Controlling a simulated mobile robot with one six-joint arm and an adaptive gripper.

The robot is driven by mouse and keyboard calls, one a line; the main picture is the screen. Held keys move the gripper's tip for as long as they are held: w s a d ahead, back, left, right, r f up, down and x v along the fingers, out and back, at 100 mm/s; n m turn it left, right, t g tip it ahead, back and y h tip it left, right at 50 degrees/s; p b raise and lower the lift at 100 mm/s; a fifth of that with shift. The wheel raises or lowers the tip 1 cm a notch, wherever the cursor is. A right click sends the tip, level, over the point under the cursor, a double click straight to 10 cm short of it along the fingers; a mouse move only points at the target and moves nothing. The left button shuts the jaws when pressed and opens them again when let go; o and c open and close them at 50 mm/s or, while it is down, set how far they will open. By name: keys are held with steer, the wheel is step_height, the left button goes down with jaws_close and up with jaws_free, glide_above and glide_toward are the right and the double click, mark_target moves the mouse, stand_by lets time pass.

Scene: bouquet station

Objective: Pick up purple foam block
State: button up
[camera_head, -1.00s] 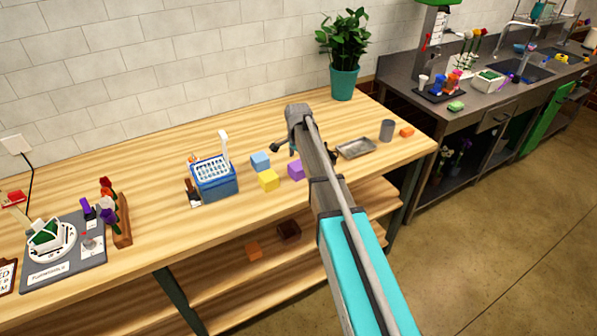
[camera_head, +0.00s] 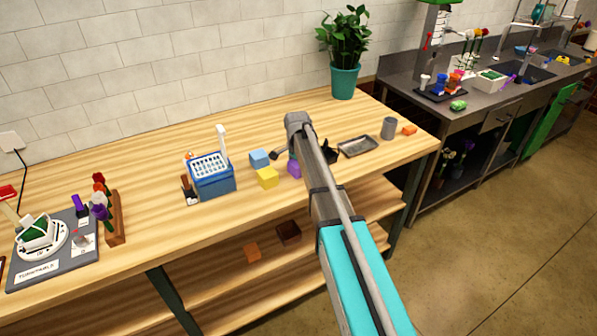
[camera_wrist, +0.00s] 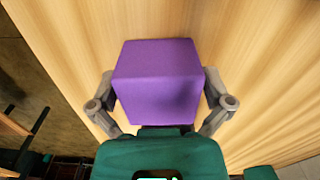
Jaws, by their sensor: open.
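The purple foam block (camera_wrist: 158,80) sits on the wooden table, large in the middle of the wrist view. My gripper (camera_wrist: 160,95) is open, with one finger on each side of the block. Whether the fingers touch its sides I cannot tell. In the head view the purple block (camera_head: 294,169) shows only in part, beside my arm, which hides its right side. My gripper is mostly hidden behind the arm there.
A yellow block (camera_head: 267,177) and a blue block (camera_head: 259,158) stand just left of the purple one. A blue basket (camera_head: 213,182) is farther left. A metal tray (camera_head: 358,147), a grey cup (camera_head: 388,128) and an orange block (camera_head: 409,130) are to the right.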

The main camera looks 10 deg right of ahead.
stand_by(0.6)
steer(key=c, duration=0.5)
steer(key=shift+r, duration=0.15)
step_height(320, 180, up, 2)
steer(key=shift+p, duration=1.25)
steer(key=s+r+p, duration=0.3)
steer(key=s, duration=0.1)
steer(key=s+r+p, duration=0.4)
steer(key=s, duration=0.1)
steer(key=s+r+p, duration=0.3)
steer(key=s, duration=0.2)
steer(key=shift+d+r+p, duration=0.25)
steer(key=shift+r+p, duration=0.05)
steer(key=shift+r, duration=0.05)
